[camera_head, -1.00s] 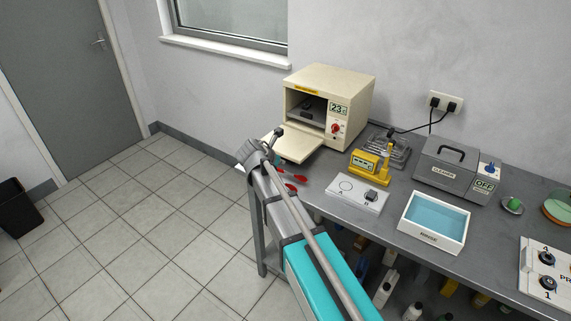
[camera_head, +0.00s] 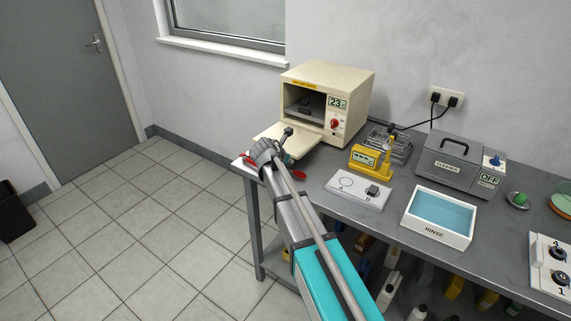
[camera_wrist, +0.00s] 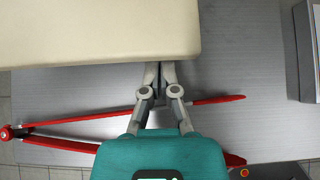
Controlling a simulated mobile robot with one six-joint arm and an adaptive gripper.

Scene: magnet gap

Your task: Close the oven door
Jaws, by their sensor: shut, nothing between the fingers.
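The cream oven (camera_head: 325,103) stands at the back left of the bench. Its door (camera_head: 289,141) is hinged down and lies open, level, in front of the cavity. A small dark object (camera_head: 306,103) sits inside. In the wrist view the door (camera_wrist: 100,30) fills the upper left as a cream panel. My gripper (camera_wrist: 159,68) is shut and empty, with its fingertips at or under the door's front edge; I cannot tell whether they touch it. In the head view my arm's end covers the fingers and part of the door.
A red-handled tool (camera_wrist: 75,123) lies on the bench beneath my gripper. Right of the oven are a yellow device (camera_head: 368,158), a white A/B panel (camera_head: 352,190), a rinse tray (camera_head: 435,232) and a grey cleaner box (camera_head: 455,162).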

